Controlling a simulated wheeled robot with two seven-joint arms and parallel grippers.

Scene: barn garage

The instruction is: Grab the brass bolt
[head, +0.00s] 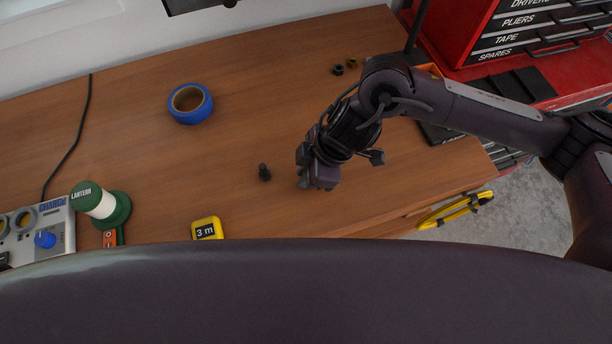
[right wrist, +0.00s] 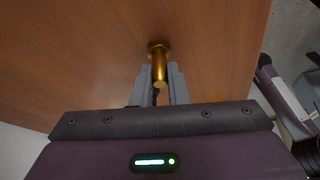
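The brass bolt (right wrist: 159,66) shows in the right wrist view, its wide hex head towards the wooden bench and its shank pointing at the camera. The two grey fingers of my right gripper (right wrist: 160,84) are on either side of the shank, very close to it. I cannot tell whether they press on it. In the head view my right gripper (head: 304,182) is low over the bench and hides the brass bolt. My left gripper is not in view.
A blue tape roll (head: 205,112), a yellow tape measure (head: 207,229) and a green lantern (head: 118,210) are on the bench (head: 150,160). A red tool chest (head: 470,20) stands at the right.

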